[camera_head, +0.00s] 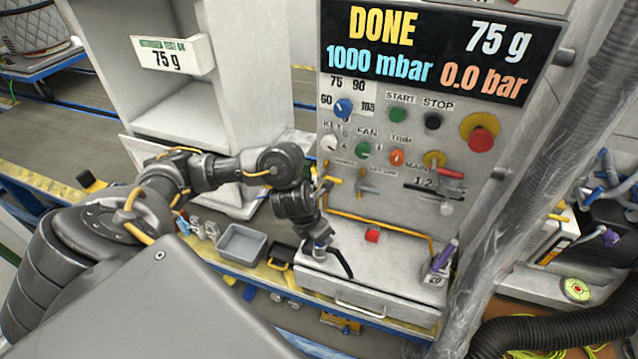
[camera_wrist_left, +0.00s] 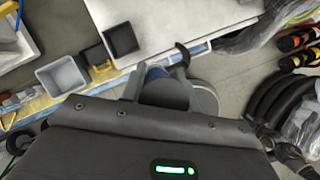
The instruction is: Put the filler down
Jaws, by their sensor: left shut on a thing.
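My left gripper (camera_head: 320,250) points down over the front left part of the white-topped box below the control panel. In the left wrist view its two fingers (camera_wrist_left: 170,95) are closed around a grey, rounded piece with a blue part, which I take as the filler (camera_wrist_left: 157,74). A black curved piece shows beside it in both views. The fingers hide much of the held thing, and I cannot tell whether it touches the box. My right gripper is not in view.
A grey open bin (camera_head: 242,244) and a black bin (camera_head: 281,256) stand left of the box (camera_head: 390,262). The panel (camera_head: 430,50) reads DONE, 75 g. A wrapped hose hangs at right.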

